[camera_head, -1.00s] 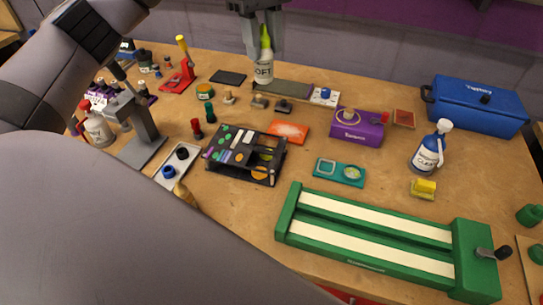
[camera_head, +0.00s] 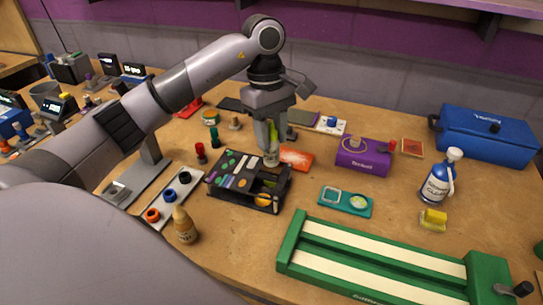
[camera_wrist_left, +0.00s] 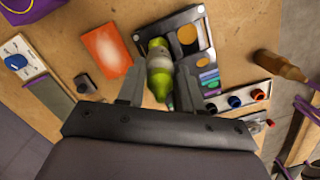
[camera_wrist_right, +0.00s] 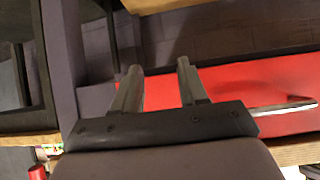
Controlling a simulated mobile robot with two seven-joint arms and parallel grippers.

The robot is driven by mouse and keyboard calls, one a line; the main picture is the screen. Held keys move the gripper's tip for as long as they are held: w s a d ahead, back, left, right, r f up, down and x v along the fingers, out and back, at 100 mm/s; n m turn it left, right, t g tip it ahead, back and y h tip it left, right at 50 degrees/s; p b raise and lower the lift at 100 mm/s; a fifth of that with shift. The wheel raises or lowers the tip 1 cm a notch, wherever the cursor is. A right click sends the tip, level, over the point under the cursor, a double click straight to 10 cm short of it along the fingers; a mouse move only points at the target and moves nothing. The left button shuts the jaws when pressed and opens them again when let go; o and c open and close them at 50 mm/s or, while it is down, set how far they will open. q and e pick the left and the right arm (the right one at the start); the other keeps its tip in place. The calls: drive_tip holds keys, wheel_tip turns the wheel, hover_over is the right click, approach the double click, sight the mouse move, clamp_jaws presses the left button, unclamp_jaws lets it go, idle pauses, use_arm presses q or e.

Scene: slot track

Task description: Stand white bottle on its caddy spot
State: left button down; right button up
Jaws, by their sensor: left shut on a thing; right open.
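My left gripper (camera_head: 266,140) is shut on the white bottle (camera_head: 271,157), which has a green top. In the left wrist view the bottle's green top (camera_wrist_left: 160,68) shows between the two fingers. The black caddy (camera_head: 224,193) lies on the bench, with coloured pieces and round spots on it. The bottle is over or at the caddy's far right part; I cannot tell whether its base touches. The caddy also shows in the left wrist view (camera_wrist_left: 203,60). My right gripper (camera_wrist_right: 158,75) is open and empty, and shows only in the right wrist view.
An orange card (camera_head: 297,158) and a purple box (camera_head: 363,157) are right of the caddy. A blue-and-white spray bottle (camera_head: 437,180) stands farther right. A green track (camera_head: 380,262) is in front, and a brown bottle (camera_head: 184,226) is front left. A red surface (camera_wrist_right: 240,95) faces my right gripper.

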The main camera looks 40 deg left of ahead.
sight(271, 156)
use_arm(q)
drive_tip(key=shift+f, duration=2.9)
drive_tip(key=shift+f, duration=0.1)
drive_tip(key=c, duration=0.7)
unclamp_jaws()
drive_tip(key=shift+c, duration=0.2)
drive_tip(key=r, duration=0.4)
drive_tip(key=a+r, duration=0.1)
drive_tip(key=r, duration=0.7)
drive_tip(key=shift+w+a+r, duration=0.1)
drive_tip(key=shift+w+a, duration=0.05)
drive_tip(key=shift+w, duration=0.1)
